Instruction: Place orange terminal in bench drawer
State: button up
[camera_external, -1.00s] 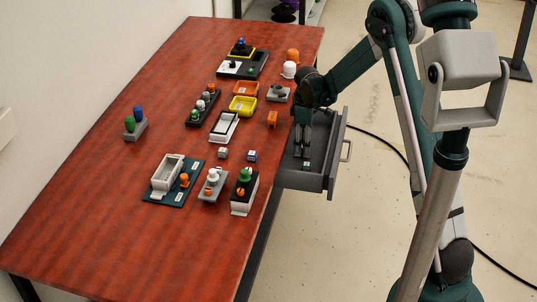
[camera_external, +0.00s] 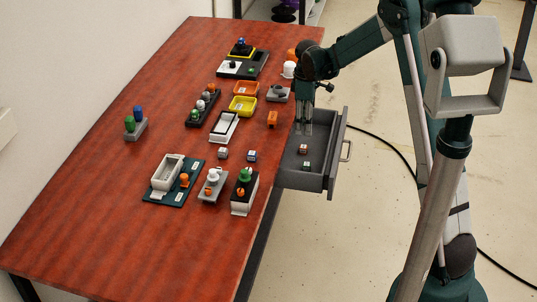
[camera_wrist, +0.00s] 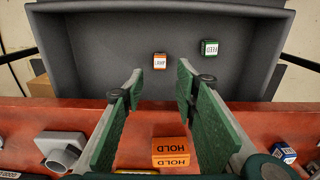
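A small orange-sided block with a white label (camera_wrist: 160,60), which seems to be the orange terminal, lies on the floor of the grey bench drawer. It also shows in the external view (camera_external: 304,149). The drawer (camera_external: 318,182) is pulled open at the table's right edge. My gripper (camera_external: 305,130) is over the drawer's table-side part. In the wrist view its green-padded fingers (camera_wrist: 160,88) are spread, with nothing held between them. The orange-sided block lies beyond the fingertips, apart from them.
A green-sided block (camera_wrist: 210,47) lies in the drawer beside the orange-sided one. An orange HOLD block (camera_external: 272,119) stands on the table near the drawer. Two small blocks (camera_external: 223,154) (camera_external: 252,155) are left of the drawer. Trays and fixtures fill the table's middle.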

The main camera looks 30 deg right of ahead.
jog(key=shift+r, duration=1.05)
jog(key=shift+r, duration=0.1)
jog(key=s+a+r+m+t, duration=0.2)
jog(key=s+a+r, duration=0.2)
jog(key=s+r, duration=0.5)
jog(key=s+a+r+m+t, duration=0.15)
jog(key=s+a+r, duration=0.25)
jog(key=s+r, duration=0.5)
jog(key=s+a+m+t, duration=0.2)
jog(key=s+a, duration=0.1)
jog(key=s, duration=0.8)
jog(key=s+a+r+m+t, duration=0.1)
jog(key=s+a+m, duration=0.2)
jog(key=s, duration=0.9)
jog(key=shift+r+t, duration=0.2)
jog(key=shift+t, duration=0.15)
jog(key=shift+s+m, duration=0.1)
jog(key=shift+m, duration=0.15)
